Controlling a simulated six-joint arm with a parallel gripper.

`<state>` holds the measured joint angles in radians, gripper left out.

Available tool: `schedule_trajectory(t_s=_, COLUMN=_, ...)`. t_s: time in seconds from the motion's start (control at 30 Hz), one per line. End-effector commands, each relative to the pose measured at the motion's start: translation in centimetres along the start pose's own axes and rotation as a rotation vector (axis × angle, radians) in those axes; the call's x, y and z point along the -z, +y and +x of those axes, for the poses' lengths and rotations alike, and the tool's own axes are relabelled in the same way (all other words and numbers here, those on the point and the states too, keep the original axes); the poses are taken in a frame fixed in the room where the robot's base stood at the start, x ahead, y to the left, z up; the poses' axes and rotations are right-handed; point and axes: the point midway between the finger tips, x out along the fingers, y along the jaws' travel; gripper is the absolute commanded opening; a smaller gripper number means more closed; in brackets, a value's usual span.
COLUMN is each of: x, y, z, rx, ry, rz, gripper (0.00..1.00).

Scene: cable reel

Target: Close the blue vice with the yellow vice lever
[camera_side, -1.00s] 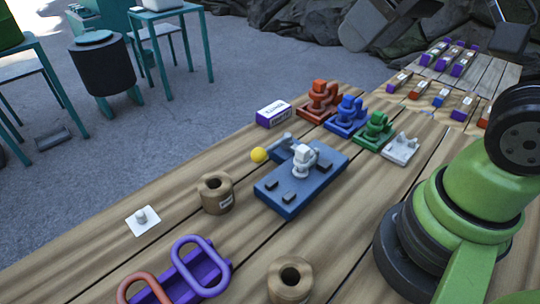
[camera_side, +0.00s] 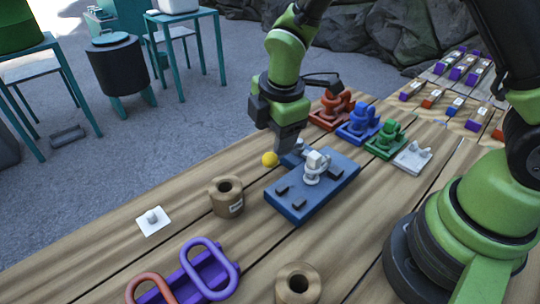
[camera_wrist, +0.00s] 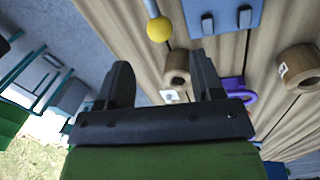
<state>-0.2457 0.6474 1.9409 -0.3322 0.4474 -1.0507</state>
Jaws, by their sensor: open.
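The blue vice (camera_side: 335,193) is a flat blue plate with dark blocks and a white part (camera_side: 315,166) on top. Its grey lever sticks out at the far left edge and ends in a yellow ball (camera_side: 269,159). My gripper (camera_side: 289,142) is above the lever side, pointing down, close to the ball in the side view; its fingertips partly hide the lever arm. In the wrist view, my gripper (camera_wrist: 163,70) is open and empty. The yellow ball (camera_wrist: 159,28) lies beyond the fingertips there, with the vice plate (camera_wrist: 222,14) to its right.
Red (camera_side: 328,115), blue (camera_side: 358,127), green (camera_side: 384,145) and white (camera_side: 412,158) fixtures stand behind the vice. Two brown reels (camera_side: 226,200) (camera_side: 297,286), a white card (camera_side: 153,220) and a purple piece (camera_side: 205,275) are on the wooden table.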

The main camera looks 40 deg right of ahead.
Motion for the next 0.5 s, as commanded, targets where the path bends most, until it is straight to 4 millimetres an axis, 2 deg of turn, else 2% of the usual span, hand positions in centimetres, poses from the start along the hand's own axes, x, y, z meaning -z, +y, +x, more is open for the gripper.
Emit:
schedule_trajectory(t_s=0.1, x=-0.1, y=-0.1, z=2.4, rx=0.006, ry=-0.003, rz=0.0, gripper=0.6)
schedule_trajectory(t_s=0.3, x=0.0, y=-0.1, z=5.6, rx=0.004, ry=-0.001, rz=0.003, gripper=0.6)
schedule_trajectory(t_s=0.5, x=0.0, y=0.0, z=7.2, rx=0.001, ry=0.0, rz=0.003, gripper=0.6)
